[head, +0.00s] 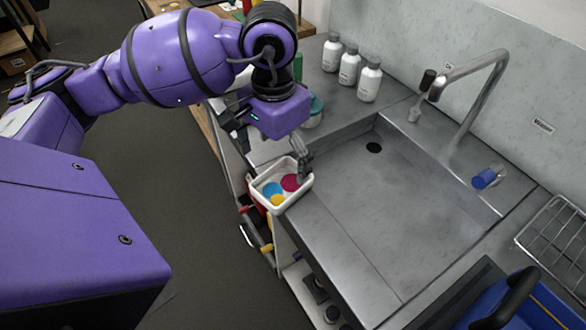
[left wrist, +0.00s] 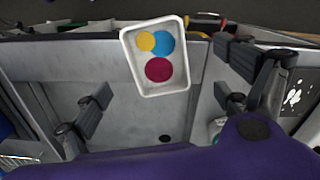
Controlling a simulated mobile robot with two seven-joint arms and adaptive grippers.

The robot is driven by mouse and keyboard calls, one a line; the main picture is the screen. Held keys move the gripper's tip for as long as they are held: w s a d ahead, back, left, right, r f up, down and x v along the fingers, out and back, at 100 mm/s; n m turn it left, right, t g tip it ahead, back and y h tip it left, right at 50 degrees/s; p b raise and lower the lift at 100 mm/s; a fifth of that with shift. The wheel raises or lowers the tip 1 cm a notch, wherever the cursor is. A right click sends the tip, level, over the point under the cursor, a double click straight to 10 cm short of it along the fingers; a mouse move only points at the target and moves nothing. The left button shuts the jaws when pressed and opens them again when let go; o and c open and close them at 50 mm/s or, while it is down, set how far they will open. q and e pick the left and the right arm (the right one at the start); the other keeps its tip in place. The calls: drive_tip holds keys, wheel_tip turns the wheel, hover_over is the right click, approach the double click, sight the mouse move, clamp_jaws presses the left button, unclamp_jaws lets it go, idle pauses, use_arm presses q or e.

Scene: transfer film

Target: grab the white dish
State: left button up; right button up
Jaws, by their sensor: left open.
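The white dish (head: 298,196) is a small rectangular tray at the near left corner of the sink counter. Blue, yellow and magenta discs lie in it. It also shows at the top middle of the left wrist view (left wrist: 138,70). My left gripper (head: 302,163) is over the dish's far right side in the head view, its fingers partly hidden by the wrist. In the left wrist view my left gripper (left wrist: 163,98) has its fingers wide apart, with the dish between and beyond them. Whether a finger touches the dish I cannot tell. My right gripper is not in view.
A steel sink (head: 400,205) with a tall faucet (head: 490,90) lies right of the dish. Several white bottles (head: 349,66) stand behind it. A blue-capped beaker (head: 486,178) and a wire rack (head: 556,240) are farther right. A green-lidded jar (head: 314,113) stands behind my gripper.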

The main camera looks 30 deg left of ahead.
sight(282, 188)
use_arm(q)
drive_tip(key=f, duration=0.2)
drive_tip(key=shift+s+f, duration=0.2)
drive_tip(key=shift+f, duration=0.15)
drive_tip(key=f, duration=0.1)
drive_tip(key=f+p, duration=0.1)
drive_tip(key=f, duration=0.2)
drive_tip(key=shift+w+d+f, duration=0.2)
drive_tip(key=shift+w+d, duration=0.05)
drive_tip(key=shift+w, duration=0.15)
drive_tip(key=shift+f, duration=0.2)
drive_tip(key=c, duration=1.3)
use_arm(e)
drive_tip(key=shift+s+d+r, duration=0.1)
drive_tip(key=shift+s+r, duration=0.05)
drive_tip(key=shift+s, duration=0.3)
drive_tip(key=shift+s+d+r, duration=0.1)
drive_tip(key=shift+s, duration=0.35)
use_arm(q)
drive_tip(key=shift+o, duration=0.2)
drive_tip(key=shift+r, duration=0.1)
